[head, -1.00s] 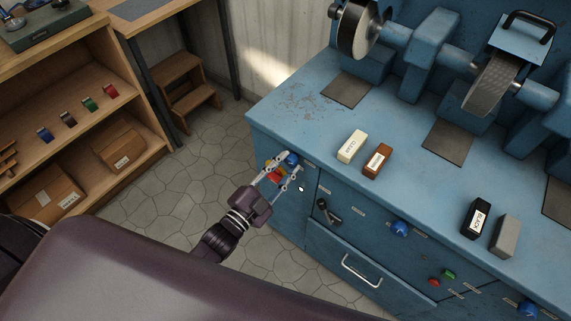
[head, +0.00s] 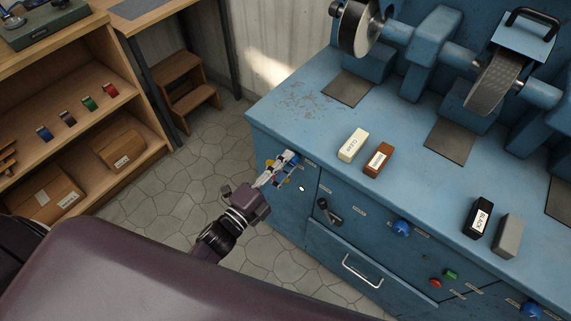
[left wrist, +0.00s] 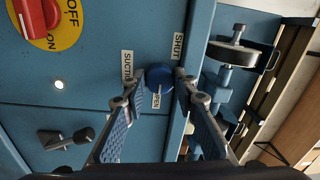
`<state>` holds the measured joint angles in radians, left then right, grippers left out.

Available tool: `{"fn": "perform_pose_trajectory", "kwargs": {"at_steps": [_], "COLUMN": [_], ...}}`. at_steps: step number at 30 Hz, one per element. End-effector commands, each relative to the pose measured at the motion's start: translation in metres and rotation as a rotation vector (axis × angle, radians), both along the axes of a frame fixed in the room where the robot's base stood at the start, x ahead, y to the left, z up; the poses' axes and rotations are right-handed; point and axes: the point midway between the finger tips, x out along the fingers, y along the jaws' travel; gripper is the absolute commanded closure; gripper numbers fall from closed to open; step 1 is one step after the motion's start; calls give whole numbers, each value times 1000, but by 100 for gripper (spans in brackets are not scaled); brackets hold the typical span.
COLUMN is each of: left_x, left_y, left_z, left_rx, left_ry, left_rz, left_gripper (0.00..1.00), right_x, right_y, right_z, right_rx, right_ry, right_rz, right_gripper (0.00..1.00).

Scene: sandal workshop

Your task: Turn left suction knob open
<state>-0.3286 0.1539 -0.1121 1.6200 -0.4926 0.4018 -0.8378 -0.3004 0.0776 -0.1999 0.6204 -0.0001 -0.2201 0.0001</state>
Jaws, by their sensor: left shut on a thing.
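The left suction knob (left wrist: 159,77) is a round blue knob on the front of the blue machine cabinet. In the left wrist view it sits between labels reading SUCTION (left wrist: 127,66), SHUT (left wrist: 177,46) and OPEN (left wrist: 156,98). My left gripper (left wrist: 157,83) is shut on this knob, one finger on each side. In the head view the left gripper (head: 284,165) is at the cabinet's upper left corner, and its fingers hide most of the knob (head: 295,158). I cannot tell which label the knob points at. My right gripper is not in view.
A red switch on a yellow plate (left wrist: 62,33) is close beside the knob. A black lever (head: 327,210), another blue knob (head: 401,228) and a drawer handle (head: 361,270) lie to the right. The bench top (head: 295,105) overhangs above.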

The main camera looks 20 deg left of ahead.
Motion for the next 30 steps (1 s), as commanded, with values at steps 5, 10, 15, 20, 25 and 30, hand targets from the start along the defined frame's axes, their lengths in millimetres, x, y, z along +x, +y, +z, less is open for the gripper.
{"fn": "perform_pose_trajectory", "kwargs": {"at_steps": [5, 10, 15, 20, 25, 30], "left_x": [-1, -1, -1, 0, 0, -5], "left_y": [-1, -1, -1, 0, 0, 2], "left_z": [-1, -1, -1, -1, 0, -1], "left_rx": [15, 16, 16, 15, 13, 13], "left_ry": [-3, -4, -4, -3, -4, -3], "left_rz": [-1, -1, -1, -1, -1, 0], "left_gripper": [98, 98, 71, 56, 56, 56], "right_x": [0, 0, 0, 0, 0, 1], "right_y": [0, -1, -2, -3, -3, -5], "right_z": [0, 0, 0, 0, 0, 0], "right_rx": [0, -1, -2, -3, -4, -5], "right_ry": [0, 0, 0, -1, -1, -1], "right_rz": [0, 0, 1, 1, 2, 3], "right_gripper": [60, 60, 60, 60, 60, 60]}}
